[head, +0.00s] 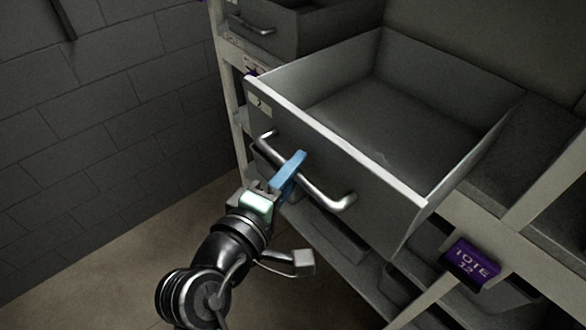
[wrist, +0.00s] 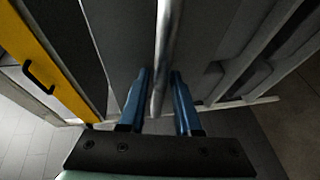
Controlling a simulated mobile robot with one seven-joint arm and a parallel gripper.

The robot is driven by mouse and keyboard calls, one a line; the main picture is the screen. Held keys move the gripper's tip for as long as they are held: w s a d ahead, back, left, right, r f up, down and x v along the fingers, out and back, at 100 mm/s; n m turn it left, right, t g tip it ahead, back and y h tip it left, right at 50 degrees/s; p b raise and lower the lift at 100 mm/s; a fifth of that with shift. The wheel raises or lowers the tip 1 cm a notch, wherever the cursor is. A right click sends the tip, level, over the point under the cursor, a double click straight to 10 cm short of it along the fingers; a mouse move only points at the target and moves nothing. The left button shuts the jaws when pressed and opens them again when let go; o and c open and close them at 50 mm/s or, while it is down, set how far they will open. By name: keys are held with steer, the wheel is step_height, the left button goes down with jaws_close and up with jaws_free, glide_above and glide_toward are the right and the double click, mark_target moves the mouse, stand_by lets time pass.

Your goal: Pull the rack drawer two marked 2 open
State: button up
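A grey metal drawer stands pulled well out of the rack, and its front (head: 365,185) faces me. The drawer is empty inside. A small label plate (head: 259,104) is at the upper left of its front; I cannot read its mark. The silver bar handle (head: 330,199) runs across the front. My gripper (head: 292,168) is at the handle, with its blue fingers reaching around the bar. In the wrist view the handle bar (wrist: 162,50) passes between the two fingers of my gripper (wrist: 160,78), with narrow gaps beside it. The fingers are apart.
Another drawer (head: 285,28) with a handle sits higher up at the back. A purple tag (head: 470,262) is on the rack frame at the right. Bare floor (head: 110,285) lies at the left, beside a grey block wall (head: 90,110). A yellow panel (wrist: 45,65) shows in the wrist view.

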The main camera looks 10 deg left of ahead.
steer(key=b+v, duration=0.2)
steer(key=v, duration=1.1)
steer(key=shift+b, duration=0.4)
steer(key=w+d+r+m+t+y+b, duration=0.1)
steer(key=w+d+r+m+t, duration=0.25)
steer(key=r, duration=0.55)
steer(key=w+d+r+m+t+y+b, duration=0.1)
steer(key=w+r+m+t, duration=0.1)
steer(key=w+r+m, duration=0.5)
steer(key=s+d+r+m+t, duration=0.2)
steer(key=s+d+r+t, duration=0.1)
steer(key=r, duration=0.5)
steer(key=s+d+r+m+t+y+b, duration=0.1)
steer(key=s+d+r+m+t, duration=0.1)
steer(key=r, duration=0.6)
steer(key=shift+s+d+t+y, duration=0.3)
steer(key=shift+s+d+t, duration=0.35)
steer(key=shift+d, duration=0.35)
